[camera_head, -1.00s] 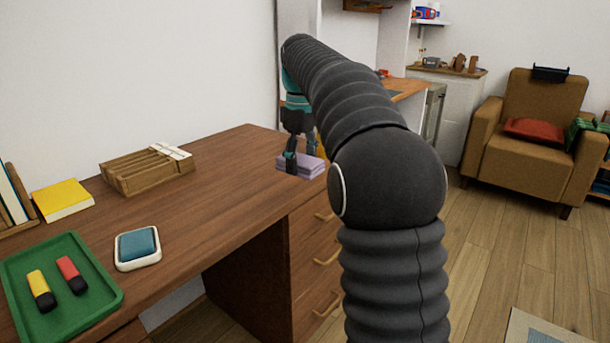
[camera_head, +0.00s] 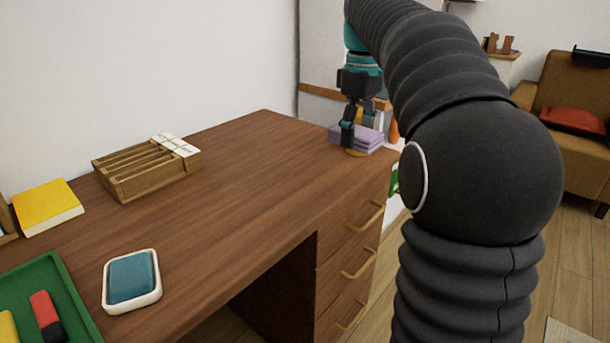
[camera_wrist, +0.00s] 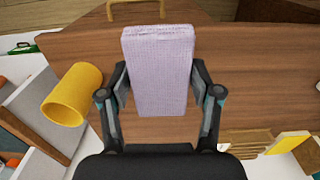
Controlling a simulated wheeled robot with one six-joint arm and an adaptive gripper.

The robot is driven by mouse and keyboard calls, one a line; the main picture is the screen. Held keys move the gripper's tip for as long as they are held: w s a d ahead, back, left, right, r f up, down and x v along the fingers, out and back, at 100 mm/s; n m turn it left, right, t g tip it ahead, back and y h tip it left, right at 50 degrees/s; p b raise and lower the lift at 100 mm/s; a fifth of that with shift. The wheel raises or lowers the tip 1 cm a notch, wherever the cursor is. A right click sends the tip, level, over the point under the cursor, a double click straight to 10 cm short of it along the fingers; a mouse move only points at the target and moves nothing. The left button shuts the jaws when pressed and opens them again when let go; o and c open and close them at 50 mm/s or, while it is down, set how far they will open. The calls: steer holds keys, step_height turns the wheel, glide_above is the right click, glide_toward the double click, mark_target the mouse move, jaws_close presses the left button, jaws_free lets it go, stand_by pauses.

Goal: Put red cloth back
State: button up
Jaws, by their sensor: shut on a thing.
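My gripper (camera_head: 350,136) is shut on a folded lilac cloth (camera_head: 370,141) at the far right corner of the brown desk (camera_head: 240,190). In the wrist view the lilac cloth (camera_wrist: 158,70) is a thick rectangular stack between my two fingers (camera_wrist: 159,88), with the desk top behind it. I cannot tell whether the cloth touches the desk. A red cushion or folded cloth (camera_head: 573,119) lies on the seat of the brown armchair (camera_head: 560,90) at the right.
A yellow cylinder (camera_wrist: 72,94) stands beside the cloth in the wrist view. A wooden slotted rack (camera_head: 135,178), a yellow book (camera_head: 47,206), a blue pad in a white dish (camera_head: 131,281) and a green tray (camera_head: 75,300) occupy the desk's left. The desk's middle is clear.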

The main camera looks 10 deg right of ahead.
glide_above(307, 180)
step_height(307, 180, down, 6)
steer(key=shift+w+f, duration=0.1)
steer(key=shift+f, duration=0.1)
steer(key=shift+f+b, duration=0.55)
steer(key=shift+f, duration=1.5)
steer(key=shift+f, duration=0.1)
steer(key=o, duration=1.2)
step_height(307, 180, up, 12)
steer(key=p, duration=0.3)
steer(key=s+m+t, duration=0.2)
steer(key=s, duration=0.6)
steer(key=s+f+m+t, duration=0.1)
steer(key=s+f+m, duration=0.1)
steer(key=s+f, duration=0.6)
steer(key=s+f+m+t, duration=0.2)
steer(key=s+f, duration=0.6)
steer(key=s, duration=0.6)
steer(key=shift+a+f+m+t, duration=0.3)
steer(key=shift+f+m, duration=0.1)
steer(key=shift+m, duration=0.2)
